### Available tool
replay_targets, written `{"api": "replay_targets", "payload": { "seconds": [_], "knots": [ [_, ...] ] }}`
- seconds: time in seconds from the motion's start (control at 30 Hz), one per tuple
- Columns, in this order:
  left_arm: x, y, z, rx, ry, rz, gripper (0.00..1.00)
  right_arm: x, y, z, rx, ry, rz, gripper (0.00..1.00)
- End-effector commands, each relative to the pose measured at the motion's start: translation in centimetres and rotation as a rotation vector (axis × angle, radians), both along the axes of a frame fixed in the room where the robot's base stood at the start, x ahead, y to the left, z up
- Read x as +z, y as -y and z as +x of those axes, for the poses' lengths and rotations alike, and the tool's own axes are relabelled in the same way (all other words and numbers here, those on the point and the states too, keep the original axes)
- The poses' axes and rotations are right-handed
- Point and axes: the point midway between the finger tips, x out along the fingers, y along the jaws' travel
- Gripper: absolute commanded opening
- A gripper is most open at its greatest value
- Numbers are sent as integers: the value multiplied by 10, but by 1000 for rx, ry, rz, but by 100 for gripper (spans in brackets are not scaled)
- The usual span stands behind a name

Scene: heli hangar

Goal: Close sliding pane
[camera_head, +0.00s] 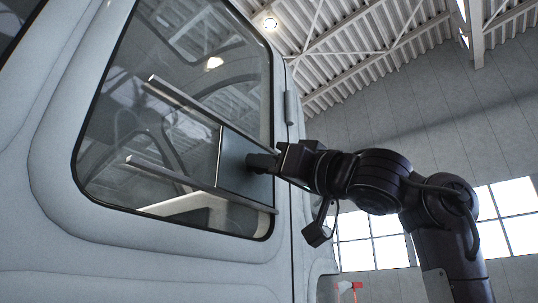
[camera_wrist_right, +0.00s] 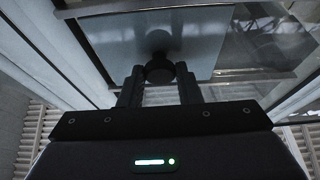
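The sliding pane (camera_head: 232,172) is a small grey-blue plate between two metal rails on the helicopter door's window. In the head view it sits at the right end of the rails, with bare rail to its left. A dark round knob (camera_wrist_right: 159,70) stands out from the pane, which fills the upper middle of the wrist view (camera_wrist_right: 112,38). My right gripper (camera_head: 262,163) is at the knob. In the wrist view, its two fingers (camera_wrist_right: 160,78) stand on either side of the knob, which fills the gap between them. My left gripper is not in view.
The upper rail (camera_head: 185,100) and lower rail (camera_head: 170,174) stand out from the window and slant across it. The pale door (camera_head: 150,262) surrounds the glass, with a hinge (camera_head: 289,108) at right.

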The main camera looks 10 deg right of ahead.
Motion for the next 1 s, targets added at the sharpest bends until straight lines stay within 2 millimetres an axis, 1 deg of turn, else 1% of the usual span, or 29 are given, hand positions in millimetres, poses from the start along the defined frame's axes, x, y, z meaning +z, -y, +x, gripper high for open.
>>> {"api": "replay_targets", "payload": {
  "seconds": [0.03, 0.13, 0.17, 0.47, 0.57, 0.8, 1.0],
  "knots": [
    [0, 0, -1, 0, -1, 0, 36, 1, 2, -1, -1, 2, 3, 37],
    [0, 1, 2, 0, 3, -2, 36, 1, 1, -1, 0, 2, 2, 50],
    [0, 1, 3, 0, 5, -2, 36, 1, 1, -1, 0, 2, 2, 52],
    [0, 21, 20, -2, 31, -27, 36, -1, 1, -2, 1, 2, -1, 52],
    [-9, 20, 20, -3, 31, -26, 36, -6, 7, -10, 1, 4, 1, 52],
    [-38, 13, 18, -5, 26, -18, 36, -23, 32, -41, -2, 8, 3, 52],
    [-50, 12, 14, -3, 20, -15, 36, -29, 47, -59, -2, 6, 4, 52]
  ]
}}
